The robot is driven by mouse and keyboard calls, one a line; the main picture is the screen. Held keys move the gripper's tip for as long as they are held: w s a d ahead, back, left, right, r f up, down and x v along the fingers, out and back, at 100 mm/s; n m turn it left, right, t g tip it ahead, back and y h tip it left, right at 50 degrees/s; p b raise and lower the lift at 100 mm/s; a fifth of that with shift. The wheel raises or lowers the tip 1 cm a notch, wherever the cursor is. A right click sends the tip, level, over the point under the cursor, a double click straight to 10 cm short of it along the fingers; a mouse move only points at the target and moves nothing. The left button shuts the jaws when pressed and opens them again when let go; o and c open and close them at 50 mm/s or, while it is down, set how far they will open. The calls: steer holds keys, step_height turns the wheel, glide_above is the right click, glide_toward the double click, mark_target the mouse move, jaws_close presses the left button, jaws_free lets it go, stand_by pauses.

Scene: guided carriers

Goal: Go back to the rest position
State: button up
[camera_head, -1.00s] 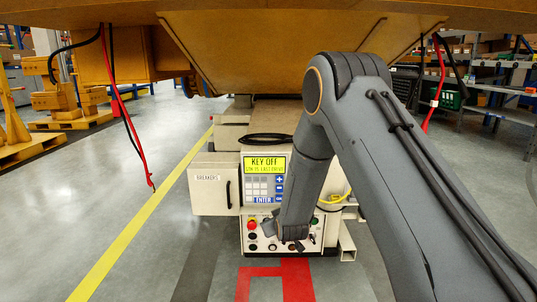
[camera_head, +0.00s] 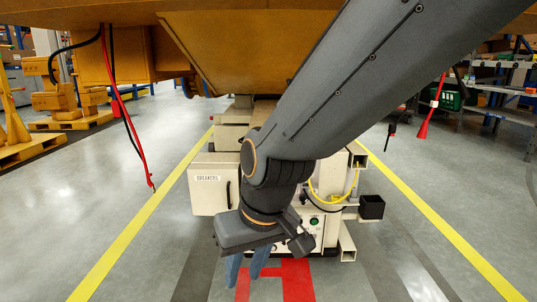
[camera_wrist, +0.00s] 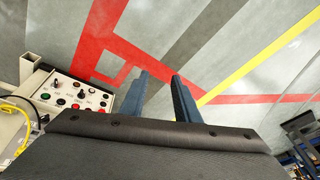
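My gripper (camera_head: 244,278) hangs in front of the white carrier cabinet, fingers pointing down at the floor. In the wrist view my gripper (camera_wrist: 160,78) shows its two blue-grey fingers apart with only floor between them, so it is open and empty. My arm comes in from the upper right and hides the cabinet's display and much of its front. The control panel (camera_wrist: 77,94) with knobs and buttons is at the left in the wrist view, apart from the fingers. In the head view part of the panel (camera_head: 315,222) shows behind my wrist.
The breaker box (camera_head: 208,190) with a black handle is shut at the cabinet's left. A yellow cable (camera_head: 328,203) and a small black box (camera_head: 371,207) are at its right. An orange-brown body (camera_head: 235,50) overhangs above. Red and black cables (camera_head: 133,135) dangle left.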

steer(key=s+d+r+g, duration=0.2)
steer(key=s+d, duration=0.1)
steer(key=s, duration=0.8)
steer(key=d+r+m+h+p, duration=0.1)
steer(key=d+r+m+p, duration=0.2)
steer(key=d+r+p, duration=0.7)
steer(key=d+r+m+h+p, duration=0.1)
steer(key=d+r+m+p, duration=0.1)
steer(key=d+r+p, duration=0.8)
step_height(320, 180, up, 6)
steer(key=p, duration=1.5)
steer(key=shift+d+m+h+p, duration=0.3)
steer(key=shift+d+m+p, duration=0.05)
steer(key=shift+d+m, duration=0.05)
steer(key=shift+s, duration=0.15)
